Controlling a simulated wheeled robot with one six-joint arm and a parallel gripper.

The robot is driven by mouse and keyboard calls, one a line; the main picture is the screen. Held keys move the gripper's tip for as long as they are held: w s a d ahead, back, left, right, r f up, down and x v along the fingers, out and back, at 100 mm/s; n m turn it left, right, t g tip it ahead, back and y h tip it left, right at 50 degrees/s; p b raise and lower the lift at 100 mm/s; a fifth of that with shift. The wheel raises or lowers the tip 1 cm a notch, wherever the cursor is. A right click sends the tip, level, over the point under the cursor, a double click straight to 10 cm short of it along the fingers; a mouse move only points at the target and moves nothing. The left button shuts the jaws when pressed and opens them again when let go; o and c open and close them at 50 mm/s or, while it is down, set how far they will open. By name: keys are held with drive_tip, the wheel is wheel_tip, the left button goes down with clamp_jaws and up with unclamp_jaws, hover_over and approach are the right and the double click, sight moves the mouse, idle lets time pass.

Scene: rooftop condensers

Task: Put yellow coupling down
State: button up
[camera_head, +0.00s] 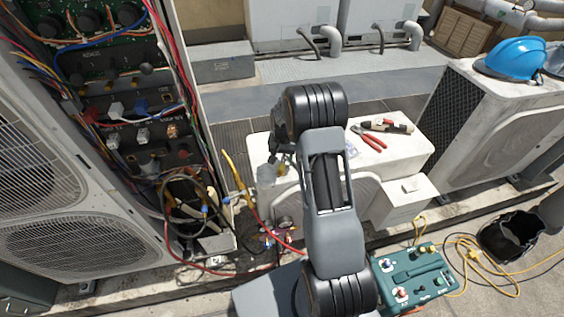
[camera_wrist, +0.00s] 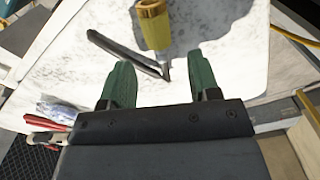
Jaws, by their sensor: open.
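A dark slim tool (camera_wrist: 125,52) lies near the fingers. Red-handled pliers (camera_head: 370,138) and another hand tool (camera_head: 390,126) lie on the white unit's top. An open wiring panel (camera_head: 135,125) stands left. A blue helmet (camera_head: 515,58) and green box (camera_head: 413,277) are right.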

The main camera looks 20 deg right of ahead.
sight(283, 163)
wheel_tip(283, 163, up, 8)
drive_tip(key=s+a+r+n+t, duration=0.25)
drive_tip(key=s+a+r, duration=0.35)
drive_tip(key=s+r, duration=0.35)
drive_tip(key=s+a+r+n, duration=0.1)
drive_tip(key=s+a+n, duration=0.1)
drive_tip(key=s, duration=0.5)
drive_tip(key=s+a+r+n+t, duration=0.1)
drive_tip(key=s+a+r+n, duration=0.1)
drive_tip(key=s, duration=0.5)
drive_tip(key=shift+a, duration=0.9)
drive_tip(key=shift+w+t, duration=0.1)
drive_tip(key=shift+t, duration=0.15)
